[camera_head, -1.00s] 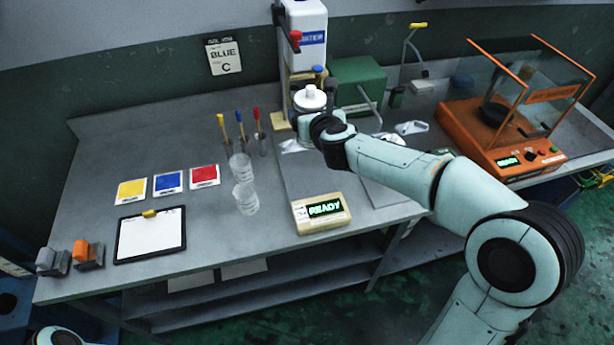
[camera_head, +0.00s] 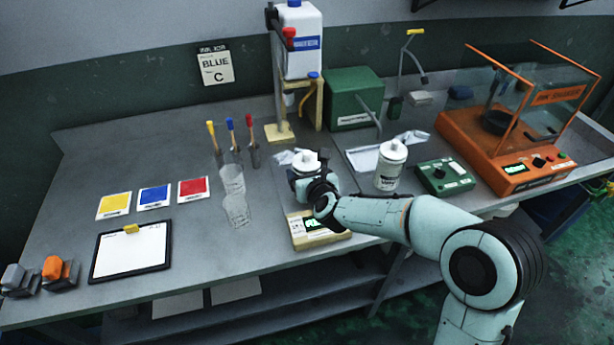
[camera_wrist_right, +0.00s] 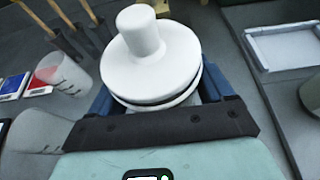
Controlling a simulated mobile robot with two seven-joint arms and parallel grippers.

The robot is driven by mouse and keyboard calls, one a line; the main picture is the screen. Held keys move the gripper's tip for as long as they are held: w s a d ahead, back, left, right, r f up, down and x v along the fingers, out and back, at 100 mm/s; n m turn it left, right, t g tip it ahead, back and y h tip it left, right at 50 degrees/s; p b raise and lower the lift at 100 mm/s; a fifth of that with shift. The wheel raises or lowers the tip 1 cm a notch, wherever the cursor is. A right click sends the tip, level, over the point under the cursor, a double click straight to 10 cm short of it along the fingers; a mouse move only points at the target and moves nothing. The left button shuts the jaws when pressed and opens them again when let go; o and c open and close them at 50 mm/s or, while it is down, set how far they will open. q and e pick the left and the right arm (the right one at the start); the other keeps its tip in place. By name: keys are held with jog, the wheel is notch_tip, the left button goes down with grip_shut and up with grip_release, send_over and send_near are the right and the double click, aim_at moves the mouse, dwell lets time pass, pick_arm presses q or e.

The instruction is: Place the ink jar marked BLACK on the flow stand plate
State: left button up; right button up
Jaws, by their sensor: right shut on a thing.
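My right gripper (camera_head: 312,185) is shut on a white-lidded ink jar (camera_head: 306,160), held upright. In the right wrist view the jar's round lid and knob (camera_wrist_right: 150,60) show between the blue fingers; its label is hidden, so I cannot read BLACK. The jar is over the grey bench, behind a tan box with a green display (camera_head: 318,235); whether it touches the bench I cannot tell. The likely flow stand has a tan base plate (camera_head: 279,132), behind and left of the jar, below a white bottle (camera_head: 303,42). My left gripper is out of view.
Two clear cups (camera_head: 235,210) stand to the left. A green control box (camera_head: 445,177) and an orange machine (camera_head: 510,150) stand further right. The bench's left rear is clear.

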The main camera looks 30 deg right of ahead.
dwell(0.3)
jog(key=shift+f, duration=0.15)
jog(key=o, duration=1.3)
jog(key=shift+c, duration=0.2)
jog(key=shift+s+a+r, duration=0.1)
jog(key=shift+s+r, duration=0.15)
jog(key=shift+r, duration=0.1)
jog(key=v, duration=1.1)
jog(key=shift+s+b, duration=0.25)
jog(key=shift+b, duration=0.05)
jog(key=shift+f, duration=0.1)
